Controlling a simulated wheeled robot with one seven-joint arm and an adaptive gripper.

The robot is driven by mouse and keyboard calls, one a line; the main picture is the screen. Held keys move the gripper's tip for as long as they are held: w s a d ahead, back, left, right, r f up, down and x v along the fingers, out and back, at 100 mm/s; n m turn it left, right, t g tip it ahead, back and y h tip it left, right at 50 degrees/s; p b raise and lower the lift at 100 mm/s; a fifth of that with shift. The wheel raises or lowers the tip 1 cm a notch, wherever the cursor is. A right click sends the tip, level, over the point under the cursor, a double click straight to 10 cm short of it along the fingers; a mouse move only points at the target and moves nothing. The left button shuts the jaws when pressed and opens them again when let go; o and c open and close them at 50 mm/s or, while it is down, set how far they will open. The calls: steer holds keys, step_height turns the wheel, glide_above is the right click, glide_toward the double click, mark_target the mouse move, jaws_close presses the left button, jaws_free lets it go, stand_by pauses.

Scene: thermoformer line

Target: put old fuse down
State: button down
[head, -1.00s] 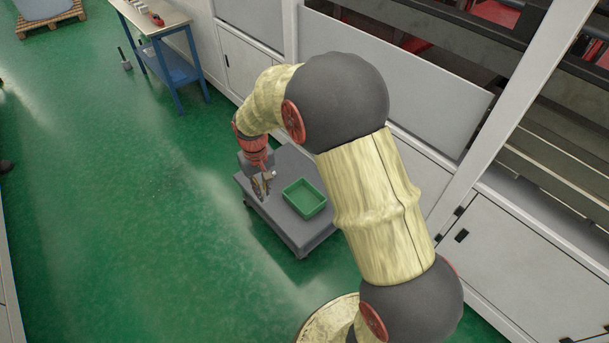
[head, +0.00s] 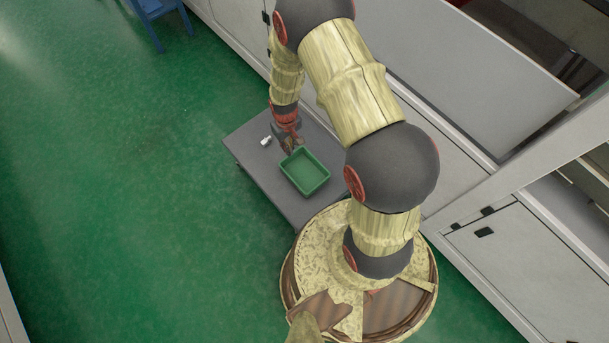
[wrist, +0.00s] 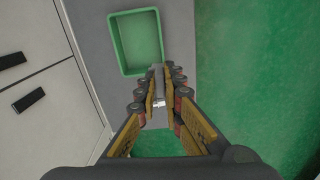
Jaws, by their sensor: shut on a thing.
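My gripper (head: 291,150) points down at the upper-left edge of a green tray (head: 327,182), which stands on a grey cart. In the wrist view my fingers (wrist: 160,72) are nearly together, their tips just below the rim of the tray (wrist: 116,50). They are shut on the old fuse, which is mostly hidden between them. A small white cylindrical part, likely another fuse (head: 266,141), lies on the cart left of my gripper. A white part (wrist: 158,103), probably the same one, shows between the fingers in the wrist view. The tray looks empty.
White machine panels (head: 455,130) run close along the cart's right side. A blue table (head: 155,12) stands at the top left. Green floor (head: 120,180) is open to the left.

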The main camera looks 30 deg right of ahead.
steer(key=s+f+n+b, duration=0.1)
steer(key=s+f+b, duration=0.2)
steer(key=s+f, duration=1.25)
steer(key=b, duration=0.3)
glide_toward(308, 179)
steer(key=shift+s, duration=0.25)
steer(key=shift+w+d+f, duration=0.15)
steer(key=shift+w+f, duration=0.05)
steer(key=shift+f, duration=0.2)
steer(key=shift+f+b, duration=0.85)
steer(key=shift+f, duration=0.65)
steer(key=shift+f, duration=0.15)
steer(key=c, duration=2.3)
jaws_free()
steer(key=shift+c, duration=0.2)
steer(key=o, duration=0.4)
